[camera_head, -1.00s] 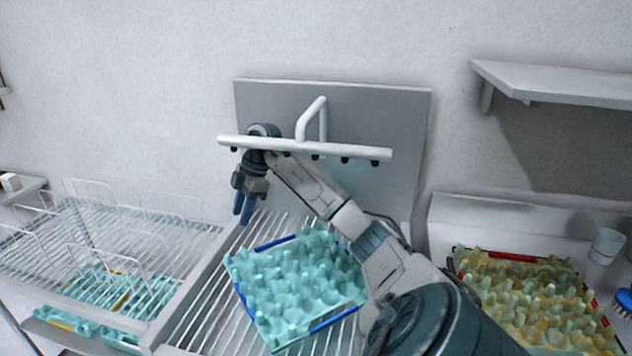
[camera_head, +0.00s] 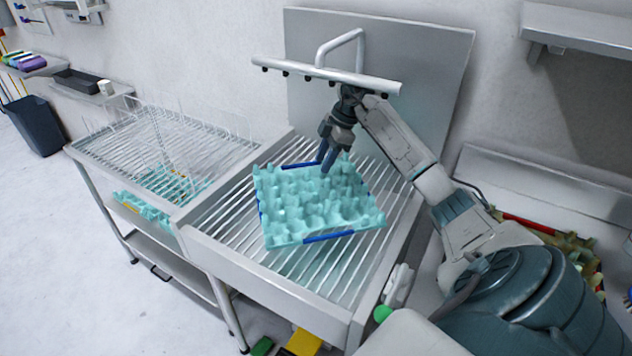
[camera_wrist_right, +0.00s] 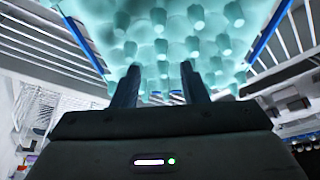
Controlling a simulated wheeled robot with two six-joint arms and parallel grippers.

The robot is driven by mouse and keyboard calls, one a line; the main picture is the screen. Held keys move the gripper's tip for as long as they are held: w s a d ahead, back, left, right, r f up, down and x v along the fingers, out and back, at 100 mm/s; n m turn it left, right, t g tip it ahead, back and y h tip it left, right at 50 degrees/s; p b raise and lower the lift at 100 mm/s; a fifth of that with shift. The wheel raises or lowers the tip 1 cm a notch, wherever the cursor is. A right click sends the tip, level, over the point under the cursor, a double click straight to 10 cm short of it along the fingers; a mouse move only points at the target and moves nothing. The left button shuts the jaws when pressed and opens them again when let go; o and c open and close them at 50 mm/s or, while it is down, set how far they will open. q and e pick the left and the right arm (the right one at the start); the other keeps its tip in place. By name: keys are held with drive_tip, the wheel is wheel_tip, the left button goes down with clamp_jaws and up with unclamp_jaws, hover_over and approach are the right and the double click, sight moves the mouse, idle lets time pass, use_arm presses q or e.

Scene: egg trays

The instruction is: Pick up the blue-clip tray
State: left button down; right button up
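The blue-clip tray (camera_head: 283,238) is a teal egg tray with blue clips on its edges. It lies on the slatted rack under the white spray bar. My right gripper (camera_head: 328,168) points down at the tray's far edge, near the far blue clip. In the right wrist view the two dark fingers (camera_wrist_right: 160,82) are apart, with the tray's teal pegs (camera_wrist_right: 160,45) just beyond them. I cannot tell whether the fingers touch the tray. My left gripper is not in view.
The spray bar (camera_head: 325,74) and its pipe stand close above my right wrist, before a grey back panel (camera_head: 420,70). A wire rack (camera_head: 150,140) stands to the left, with teal trays (camera_head: 140,207) beneath it. A red-clip tray (camera_head: 540,228) is partly hidden behind my right arm.

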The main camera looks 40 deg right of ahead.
sight(313, 179)
drive_tip(key=shift+x, duration=1)
drive_tip(key=shift+s+a+f+p, duration=0.1)
drive_tip(key=shift+a+f+p, duration=0.2)
drive_tip(key=shift+p, duration=0.15)
drive_tip(key=x, duration=0.2)
drive_tip(key=p+x, duration=0.1)
drive_tip(key=shift+w+a+f, duration=0.25)
drive_tip(key=shift+w+a, duration=0.05)
drive_tip(key=shift+a, duration=0.05)
drive_tip(key=shift+f, duration=0.35)
drive_tip(key=shift+c, duration=0.2)
clamp_jaws()
